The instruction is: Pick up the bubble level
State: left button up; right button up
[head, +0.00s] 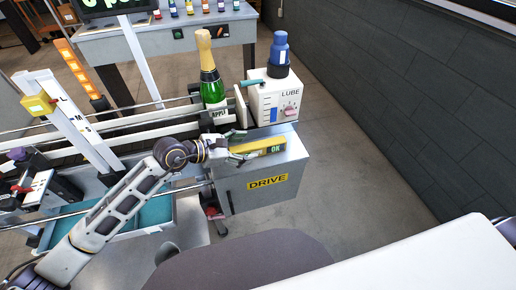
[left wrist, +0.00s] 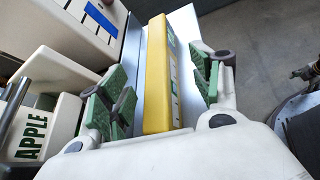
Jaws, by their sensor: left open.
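The yellow bubble level (head: 259,147) lies flat on top of the grey DRIVE box (head: 262,186), with a green OK display near its right end. My left gripper (head: 240,144) is at the level's left end. In the left wrist view, the yellow level (left wrist: 157,75) runs lengthwise between the green-padded fingers of my left gripper (left wrist: 160,92). The fingers are spread, with a gap on both sides of the level. My right gripper does not show in either view.
A green bottle with gold foil (head: 210,82) stands on the conveyor behind the gripper. The white LUBE box (head: 274,100) with a blue-capped container (head: 280,52) stands behind the level. The floor to the right is clear up to the dark wall (head: 400,90).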

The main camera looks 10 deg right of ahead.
pick_arm(q)
jog(key=shift+d, duration=0.1)
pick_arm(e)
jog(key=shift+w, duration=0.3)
